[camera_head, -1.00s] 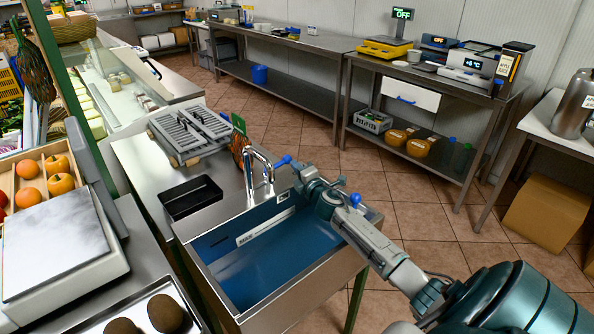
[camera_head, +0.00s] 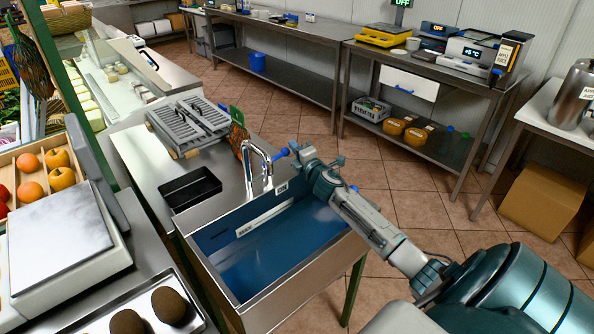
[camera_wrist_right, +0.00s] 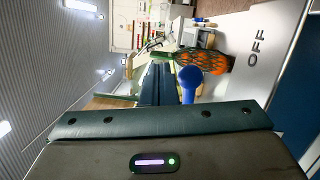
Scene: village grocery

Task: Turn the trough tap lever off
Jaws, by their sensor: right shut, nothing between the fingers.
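The silver gooseneck tap (camera_head: 258,165) stands at the back rim of the trough (camera_head: 330,255), which has a blue basin. Its blue lever (camera_head: 281,153) sticks out to the right of the spout. My right gripper (camera_head: 298,150) is shut and empty, just right of the lever's tip in the head view. In the wrist view my shut fingers (camera_wrist_right: 158,82) are beside the lever's round blue knob (camera_wrist_right: 190,76); I cannot tell whether they touch. An OFF label (camera_wrist_right: 256,47) lies on the metal rim. A small label (camera_head: 282,188) shows below the lever. My left gripper is out of view.
A black tray (camera_head: 190,187) and a grey slatted appliance (camera_head: 188,125) stand on the counter left of the tap. An orange netted item (camera_head: 238,138) stands close behind the tap. Tiled floor (camera_head: 400,190) lies open to the right of the trough.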

